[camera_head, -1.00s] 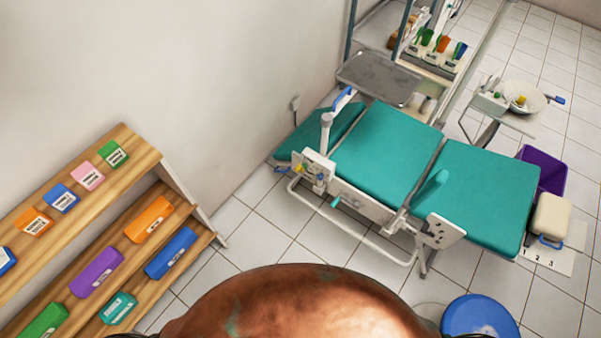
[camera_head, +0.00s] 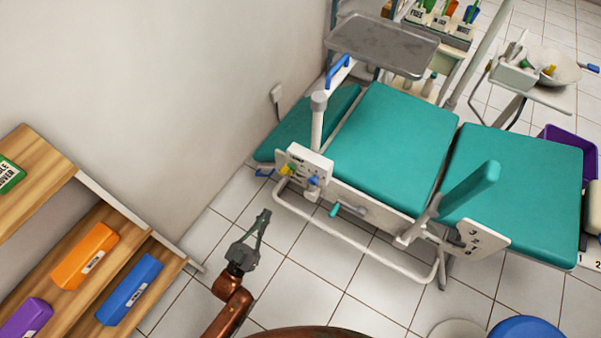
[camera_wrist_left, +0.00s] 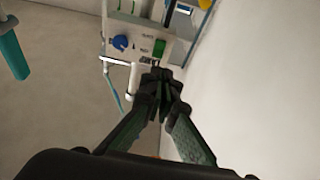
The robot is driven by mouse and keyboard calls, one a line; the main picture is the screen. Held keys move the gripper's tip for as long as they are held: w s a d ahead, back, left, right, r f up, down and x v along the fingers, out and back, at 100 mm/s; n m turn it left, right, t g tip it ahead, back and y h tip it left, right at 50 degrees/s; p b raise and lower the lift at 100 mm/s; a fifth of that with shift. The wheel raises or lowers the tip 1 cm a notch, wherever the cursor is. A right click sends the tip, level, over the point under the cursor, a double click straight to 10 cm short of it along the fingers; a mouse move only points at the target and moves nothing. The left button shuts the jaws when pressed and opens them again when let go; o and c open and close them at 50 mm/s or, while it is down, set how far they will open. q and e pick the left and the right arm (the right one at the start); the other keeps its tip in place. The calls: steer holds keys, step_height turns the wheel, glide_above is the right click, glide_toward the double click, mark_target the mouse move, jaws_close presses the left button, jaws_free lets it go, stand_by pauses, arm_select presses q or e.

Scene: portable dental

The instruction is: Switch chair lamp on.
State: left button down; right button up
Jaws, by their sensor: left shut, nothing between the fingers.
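The dental chair (camera_head: 392,148) has teal cushions and a white frame. A white control panel (camera_head: 296,158) with yellow and blue fittings is on its near left side. In the left wrist view the panel (camera_wrist_left: 136,22) shows a blue round knob (camera_wrist_left: 120,43) and a green switch (camera_wrist_left: 158,47). My left gripper (camera_head: 264,214) is shut and empty, below and left of the panel. In the wrist view its fingertips (camera_wrist_left: 160,78) appear just below the green switch; contact cannot be told. A white post (camera_head: 318,122) with a blue handle (camera_head: 338,72) rises by the panel; no lit lamp is discernible. My right gripper is out of view.
A wooden shelf (camera_head: 112,218) with coloured boxes stands at left. A white tube rail (camera_head: 335,232) runs along the chair's near side. A grey tray (camera_head: 383,42) is behind the chair. A blue round stool (camera_head: 525,328) is at bottom right. Tiled floor near my gripper is clear.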

arm_select(q)
steer(key=shift+d+r+h, duration=0.3)
steer(key=shift+d+r, duration=0.05)
steer(key=shift+r, duration=0.45)
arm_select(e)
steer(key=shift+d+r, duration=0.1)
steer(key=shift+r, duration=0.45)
arm_select(q)
steer(key=b, duration=0.4)
glide_toward(292, 168)
steer(key=x, duration=0.5)
steer(key=shift+d+r, duration=0.15)
steer(key=shift+r, duration=0.05)
steer(key=shift+w+d+r, duration=0.4)
steer(key=shift+w, duration=0.1)
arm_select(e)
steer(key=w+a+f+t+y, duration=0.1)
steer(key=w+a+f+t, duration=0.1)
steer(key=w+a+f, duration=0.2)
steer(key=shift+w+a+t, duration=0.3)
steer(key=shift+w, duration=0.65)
